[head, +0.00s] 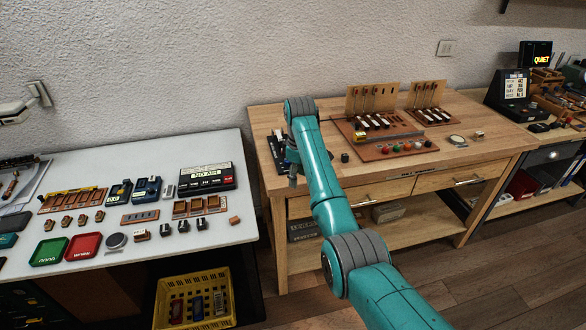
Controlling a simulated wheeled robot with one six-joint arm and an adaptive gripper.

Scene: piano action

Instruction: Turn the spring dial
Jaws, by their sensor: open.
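My gripper (292,180) points down at the left end of the wooden workbench (490,152). It is small here, and my forearm partly covers the area around it. A dark device (275,150) stands beside and behind the gripper, partly hidden, and I cannot tell whether they touch. I cannot tell for sure which thing is the spring dial. A small black knob-like piece (345,157) sits on the bench right of my arm. A round pale disc in a dark rim (457,140) lies at the bench's right.
A wooden piano action model (385,150) with coloured buttons fills the bench middle. The white table (215,150) at left holds a green tray (48,251), a red tray (83,246) and many small parts. A yellow crate (195,321) stands below. Bare bench shows at front right.

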